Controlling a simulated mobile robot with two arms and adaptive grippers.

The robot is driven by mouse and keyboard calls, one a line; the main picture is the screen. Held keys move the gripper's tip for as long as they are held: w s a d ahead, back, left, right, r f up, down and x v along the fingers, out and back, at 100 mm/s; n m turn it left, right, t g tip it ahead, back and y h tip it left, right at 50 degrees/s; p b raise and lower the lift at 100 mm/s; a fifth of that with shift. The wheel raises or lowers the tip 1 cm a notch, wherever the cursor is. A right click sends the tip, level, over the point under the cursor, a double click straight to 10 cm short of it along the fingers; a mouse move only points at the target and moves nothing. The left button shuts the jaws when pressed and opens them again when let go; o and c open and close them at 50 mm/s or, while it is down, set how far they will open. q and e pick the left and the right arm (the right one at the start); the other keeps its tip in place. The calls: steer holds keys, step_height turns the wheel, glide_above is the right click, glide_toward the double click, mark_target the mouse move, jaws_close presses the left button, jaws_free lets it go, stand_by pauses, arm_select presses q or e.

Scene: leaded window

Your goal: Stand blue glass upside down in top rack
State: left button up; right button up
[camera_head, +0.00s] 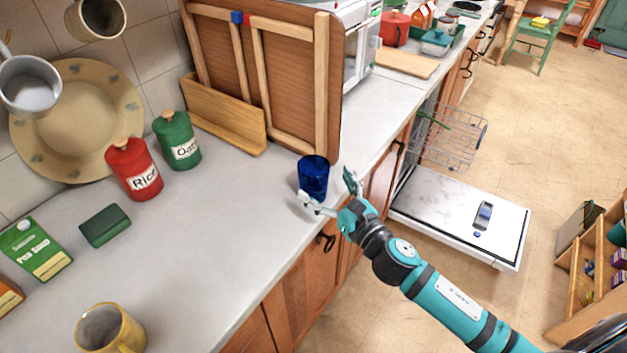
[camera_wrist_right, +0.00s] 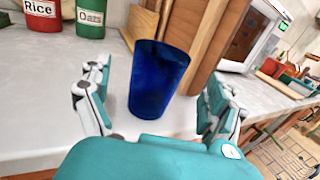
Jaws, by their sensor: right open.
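The blue glass (camera_head: 313,176) stands on the grey counter near its front edge, beside the wooden panel. My right gripper (camera_head: 328,190) is open at the counter edge, with the glass just ahead of its fingers. In the right wrist view the blue glass (camera_wrist_right: 157,80) shows between the two spread fingers of my right gripper (camera_wrist_right: 158,98), wider at its top than at its base. No finger visibly touches it. The wire top rack (camera_head: 450,135) is pulled out of the dishwasher, above its lowered door (camera_head: 460,215), with a green item in it. My left gripper is not in view.
A red Rice canister (camera_head: 133,170) and a green Oats canister (camera_head: 177,141) stand at the back of the counter (camera_head: 200,240). A green sponge (camera_head: 105,226), a carton (camera_head: 36,250) and a yellow mug (camera_head: 109,329) are at left. A wooden shelf (camera_head: 590,270) stands at right.

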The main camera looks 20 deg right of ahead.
mark_target(307, 166)
steer(key=shift+f+p+x, duration=0.15)
steer(key=shift+p+x, duration=0.2)
steer(key=shift+x, duration=1.05)
steer(key=shift+f+p+x, duration=0.2)
steer(key=shift+p+x, duration=0.15)
steer(key=shift+x, duration=1)
steer(key=shift+s, duration=0.1)
steer(key=shift+c, duration=0.2)
steer(key=shift+c, duration=1.2)
steer(key=c, duration=1.2)
